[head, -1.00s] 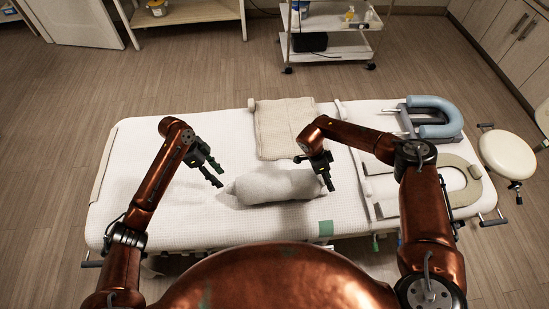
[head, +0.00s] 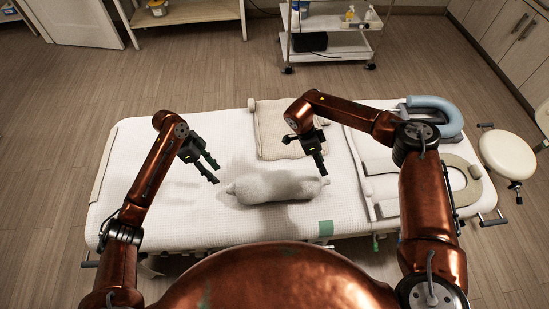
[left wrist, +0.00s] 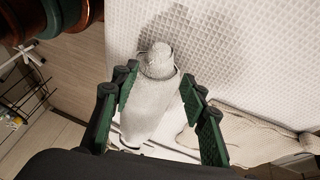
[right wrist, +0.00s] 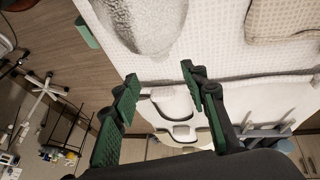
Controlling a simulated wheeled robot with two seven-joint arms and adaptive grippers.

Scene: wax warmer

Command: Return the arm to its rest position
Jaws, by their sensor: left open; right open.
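My left gripper (head: 213,172) is open and empty above the white massage table, left of the grey-white bolster (head: 275,187). In the left wrist view the bolster (left wrist: 150,105) lies beyond and between the open green fingers (left wrist: 165,85), with a gap around it. My right gripper (head: 322,168) is open and empty above the right end of the bolster. In the right wrist view its green fingers (right wrist: 158,80) are spread with nothing between them, and the bolster (right wrist: 147,22) shows at the top.
The white table (head: 150,210) lies under both arms. A folded beige towel (head: 270,135) lies behind the bolster. A blue headrest (head: 440,112) and a beige ring cushion (head: 470,190) are at the right. A round stool (head: 507,157) and a trolley (head: 335,45) stand beyond the table.

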